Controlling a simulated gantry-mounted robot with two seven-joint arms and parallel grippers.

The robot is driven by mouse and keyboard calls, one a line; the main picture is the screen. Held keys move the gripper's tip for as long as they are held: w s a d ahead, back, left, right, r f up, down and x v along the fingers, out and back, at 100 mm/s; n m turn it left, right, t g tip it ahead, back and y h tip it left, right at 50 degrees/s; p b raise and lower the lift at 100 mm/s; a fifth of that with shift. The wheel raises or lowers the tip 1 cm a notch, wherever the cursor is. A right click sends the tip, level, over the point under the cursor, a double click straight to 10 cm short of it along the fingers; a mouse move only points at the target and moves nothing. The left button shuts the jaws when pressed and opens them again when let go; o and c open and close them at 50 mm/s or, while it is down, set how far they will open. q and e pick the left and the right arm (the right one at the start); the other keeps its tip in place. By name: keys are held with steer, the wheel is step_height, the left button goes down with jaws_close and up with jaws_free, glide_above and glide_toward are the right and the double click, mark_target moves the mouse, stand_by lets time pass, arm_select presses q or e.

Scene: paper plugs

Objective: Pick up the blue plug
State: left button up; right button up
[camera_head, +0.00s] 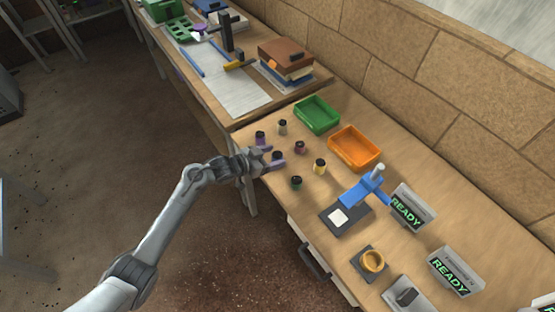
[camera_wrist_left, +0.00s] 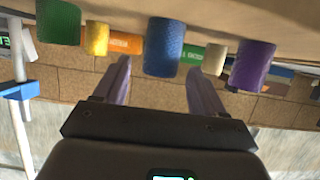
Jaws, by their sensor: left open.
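The blue plug (camera_head: 277,156) stands upright on the table near its left edge, partly hidden by my left gripper (camera_head: 271,157) in the head view. In the left wrist view, which looks upside down, the blue plug (camera_wrist_left: 163,47) shows between and beyond the two purple fingers of my left gripper (camera_wrist_left: 157,65). The fingers are open and nothing is gripped. Whether they touch the plug cannot be told. My right gripper is not in view.
A purple plug (camera_head: 260,136) stands close by, with a green plug (camera_head: 296,183), yellow plug (camera_head: 320,167), maroon plug (camera_head: 300,147) and pale plug (camera_head: 283,127) around. A green tray (camera_head: 334,126) and orange tray (camera_head: 376,164) lie behind. A blue press (camera_head: 357,194) stands right.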

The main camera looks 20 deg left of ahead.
arm_select(q)
steer(key=c, duration=1.1)
steer(key=shift+c, duration=0.2)
